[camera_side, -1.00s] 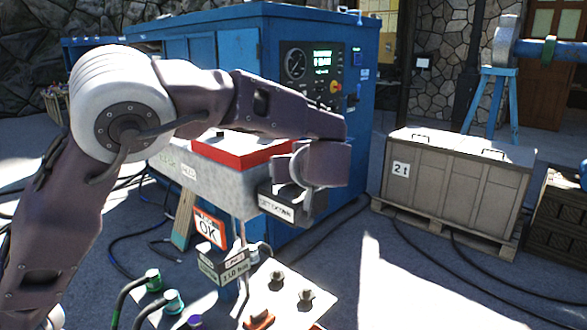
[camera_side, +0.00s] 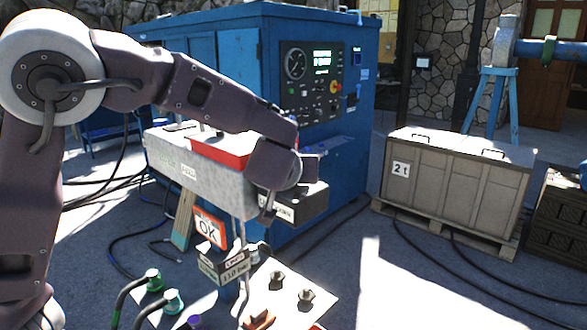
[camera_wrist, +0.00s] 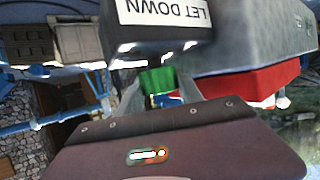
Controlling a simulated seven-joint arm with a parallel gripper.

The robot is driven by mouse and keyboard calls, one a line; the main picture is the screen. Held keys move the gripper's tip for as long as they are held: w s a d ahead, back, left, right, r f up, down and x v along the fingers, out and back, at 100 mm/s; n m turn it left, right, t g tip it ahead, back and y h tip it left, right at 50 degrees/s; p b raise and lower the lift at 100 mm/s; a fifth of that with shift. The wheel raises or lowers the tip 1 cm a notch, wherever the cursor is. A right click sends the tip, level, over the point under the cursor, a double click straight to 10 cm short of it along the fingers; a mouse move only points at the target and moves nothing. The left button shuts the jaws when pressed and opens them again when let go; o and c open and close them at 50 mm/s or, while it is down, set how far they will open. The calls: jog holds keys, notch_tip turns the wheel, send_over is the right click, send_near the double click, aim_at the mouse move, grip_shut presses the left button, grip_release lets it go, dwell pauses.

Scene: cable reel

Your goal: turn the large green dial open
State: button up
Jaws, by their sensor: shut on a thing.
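The green dial (camera_wrist: 158,80) shows in the wrist view as a small green patch below a dark block (camera_wrist: 170,45) with an upside-down "LET DOWN" label. My gripper (camera_side: 280,192) is shut on the dial at the right end of the long grey housing in the side view. My gripper also shows in the wrist view (camera_wrist: 160,95), where its fingers hide most of the dial. In the side view the dial is hidden behind my gripper. How far the dial is turned cannot be told.
A blue cabinet (camera_side: 230,60) is behind.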

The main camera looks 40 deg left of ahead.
jog(key=m+t+h, duration=0.1)
jog(key=m+h, duration=0.1)
jog(key=m+t+h, duration=0.1)
jog(key=m+h, duration=0.2)
jog(key=shift+a+h, duration=0.1)
jog(key=shift+h, duration=0.2)
jog(key=shift+m+h, duration=0.5)
jog(key=shift+m, duration=0.1)
jog(key=shift+h, duration=0.3)
jog(key=o, duration=1.4)
